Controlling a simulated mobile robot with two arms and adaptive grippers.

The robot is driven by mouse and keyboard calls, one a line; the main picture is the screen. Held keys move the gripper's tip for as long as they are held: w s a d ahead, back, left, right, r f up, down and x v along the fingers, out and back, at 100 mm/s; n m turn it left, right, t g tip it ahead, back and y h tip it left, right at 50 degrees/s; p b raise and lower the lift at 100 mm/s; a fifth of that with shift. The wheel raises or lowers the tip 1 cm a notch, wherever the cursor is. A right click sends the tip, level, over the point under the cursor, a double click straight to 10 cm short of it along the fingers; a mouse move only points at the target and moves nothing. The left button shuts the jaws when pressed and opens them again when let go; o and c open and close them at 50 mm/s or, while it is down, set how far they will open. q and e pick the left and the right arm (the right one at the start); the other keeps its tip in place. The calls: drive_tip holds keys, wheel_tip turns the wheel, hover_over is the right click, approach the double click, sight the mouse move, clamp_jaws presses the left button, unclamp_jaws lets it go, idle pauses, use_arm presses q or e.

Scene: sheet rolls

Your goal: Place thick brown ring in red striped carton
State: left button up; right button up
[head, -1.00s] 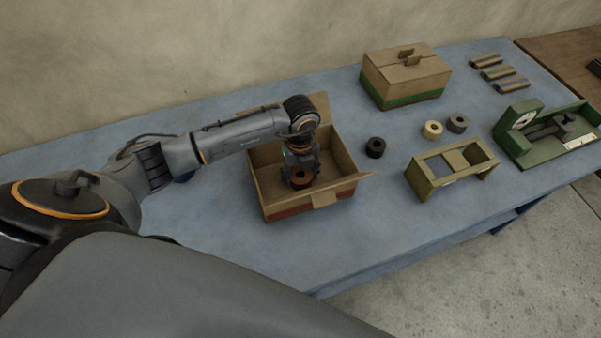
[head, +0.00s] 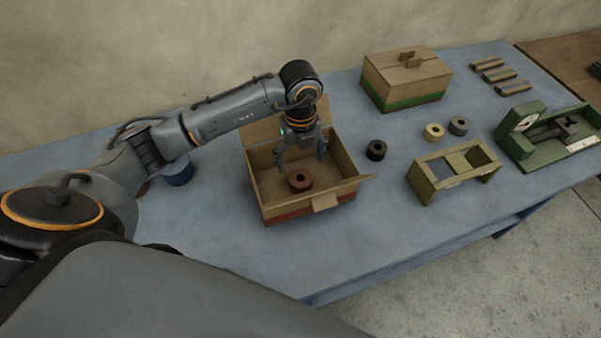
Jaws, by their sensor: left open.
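The thick brown ring (head: 300,180) lies inside the open red striped carton (head: 290,215), on its floor near the front wall. The carton's flaps stand open and a red stripe runs low on its front. My left gripper (head: 301,170) is open and empty, above the carton and just behind and over the ring, apart from it. My right gripper is not in view.
A closed carton with a green stripe (head: 405,82) stands at the back. Black (head: 376,150), cream (head: 434,132) and grey (head: 458,126) rings lie right of the open carton. An olive frame (head: 453,170) and green device (head: 548,138) stand further right. A blue roll (head: 177,172) sits left.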

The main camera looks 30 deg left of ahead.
use_arm(q)
drive_tip(key=shift+r+b, duration=0.3)
drive_tip(key=shift+r, duration=1.75)
